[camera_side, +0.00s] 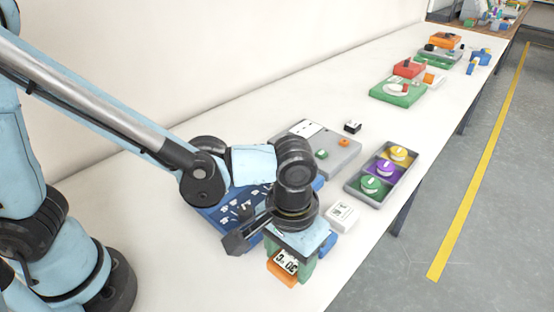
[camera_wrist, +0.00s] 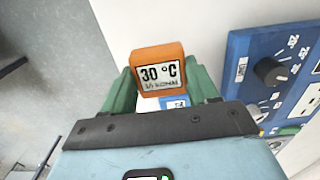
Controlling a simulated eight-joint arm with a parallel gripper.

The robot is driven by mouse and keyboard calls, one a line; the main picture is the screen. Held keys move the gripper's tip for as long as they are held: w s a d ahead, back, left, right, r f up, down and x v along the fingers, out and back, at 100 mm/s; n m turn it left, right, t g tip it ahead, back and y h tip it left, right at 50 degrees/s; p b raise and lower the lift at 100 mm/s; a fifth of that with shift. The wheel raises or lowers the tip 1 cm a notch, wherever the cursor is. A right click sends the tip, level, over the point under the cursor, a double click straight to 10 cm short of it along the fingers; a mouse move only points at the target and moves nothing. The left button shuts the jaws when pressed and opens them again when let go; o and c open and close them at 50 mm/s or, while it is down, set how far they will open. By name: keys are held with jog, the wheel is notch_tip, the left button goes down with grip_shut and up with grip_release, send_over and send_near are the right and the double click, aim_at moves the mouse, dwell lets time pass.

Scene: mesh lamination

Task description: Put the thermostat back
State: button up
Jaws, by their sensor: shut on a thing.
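The thermostat (camera_wrist: 158,72) appears to be the small orange block with a white display reading 30 °C. My gripper (camera_wrist: 161,80) has its two green fingers closed on either side of it. In the side view the orange block (camera_side: 280,274) shows between the green fingers of my gripper (camera_side: 289,262), display facing the camera, near the table's front edge. A small blue piece with a white label (camera_wrist: 175,102) shows just below the block in the wrist view. I cannot tell whether the block touches the table.
A blue panel with dials (camera_side: 238,207) lies behind my gripper, partly hidden by my arm; it also shows in the wrist view (camera_wrist: 238,62). A white box (camera_side: 342,217), a grey tray (camera_side: 352,187) of coloured knobs and a grey panel (camera_side: 345,155) stand nearby.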

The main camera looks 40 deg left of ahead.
aim_at(289, 270)
jog(key=shift+w+f, duration=0.1)
jog(key=shift+f, duration=2)
jog(key=shift+f, duration=0.1)
jog(key=o, duration=1.2)
notch_tip(289, 270, up, 12)
jog(key=shift+a+r, duration=0.1)
jog(key=a+t, duration=0.2)
jog(key=a, duration=0.5)
jog(key=w+a+t, duration=0.1)
jog(key=a+t, duration=0.1)
jog(key=a, duration=0.6)
jog(key=w+a+r+t, duration=0.1)
jog(key=a+t, duration=0.2)
jog(key=a, duration=0.4)
jog(key=shift+w+a+r, duration=0.1)
jog(key=shift+w+a, duration=0.1)
